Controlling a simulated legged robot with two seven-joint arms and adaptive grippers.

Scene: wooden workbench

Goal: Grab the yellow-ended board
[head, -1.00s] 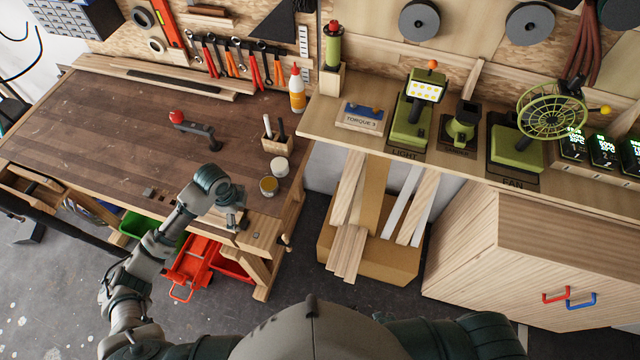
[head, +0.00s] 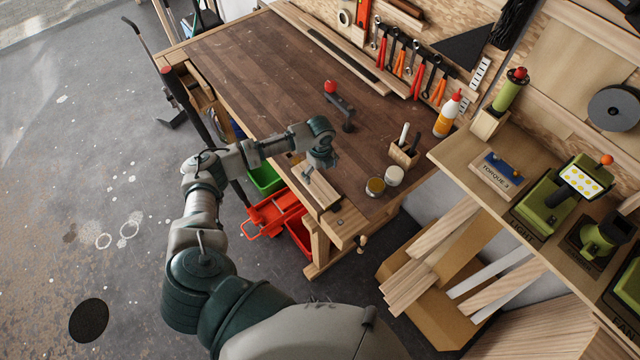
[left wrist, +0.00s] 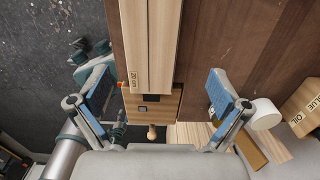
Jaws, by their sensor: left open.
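My left gripper (head: 318,165) is over the front right corner of the workbench. In the left wrist view its two blue-padded fingers (left wrist: 162,92) are spread wide with nothing between the pads. A pale wooden board (left wrist: 149,45) marked "20 cm" lies between and beyond the fingers, its near end toward me, apart from both. It also shows beneath the gripper in the head view (head: 320,189). I cannot make out a yellow end on it. More pale boards (head: 420,270) lean in a cardboard box on the floor. My right gripper is out of view.
A white jar (head: 393,175), an amber jar (head: 375,187) and a wooden tool holder (head: 404,154) stand right of the gripper. Red bins (head: 275,214) sit below the bench edge. The bench (head: 250,60) is mostly clear.

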